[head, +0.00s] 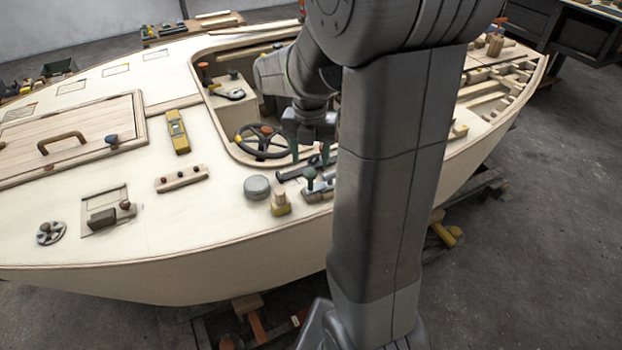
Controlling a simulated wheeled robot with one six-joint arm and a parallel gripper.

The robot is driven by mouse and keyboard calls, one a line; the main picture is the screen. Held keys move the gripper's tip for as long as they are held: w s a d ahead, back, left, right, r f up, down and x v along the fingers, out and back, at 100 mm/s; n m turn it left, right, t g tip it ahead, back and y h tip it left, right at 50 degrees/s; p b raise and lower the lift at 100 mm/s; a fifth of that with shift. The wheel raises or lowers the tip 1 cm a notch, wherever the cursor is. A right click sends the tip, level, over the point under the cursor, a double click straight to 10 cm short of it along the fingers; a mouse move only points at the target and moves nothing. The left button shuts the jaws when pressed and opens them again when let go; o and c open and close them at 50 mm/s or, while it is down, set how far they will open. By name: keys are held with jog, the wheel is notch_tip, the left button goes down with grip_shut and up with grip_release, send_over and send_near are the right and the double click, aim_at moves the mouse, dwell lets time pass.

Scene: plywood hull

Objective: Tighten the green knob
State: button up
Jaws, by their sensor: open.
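A small green knob (310,173) stands upright on a grey metal fitting (318,192) on the pale deck of the hull. The fitting's right end is hidden behind my arm. My gripper (310,158) hangs down from my arm above the knob and in line with it in this view. Its jaws are open, with one finger on each side. The fingertips are small and dark here, so I cannot tell how far they are from the knob. No other thing shows between the fingers.
A dark bar tool (298,171), a yellow-and-wood block (280,203) and a grey round tin (257,187) lie close by. A black steering wheel (262,142) is in the cockpit behind. A yellow level (178,132) and a peg rail (181,178) lie further left. Bare deck lies between.

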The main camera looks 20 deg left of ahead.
aim_at(310, 171)
notch_tip(310, 171, down, 8)
jog(key=shift+f+b, duration=0.1)
jog(key=shift+b, duration=0.2)
jog(key=shift+c, duration=0.2)
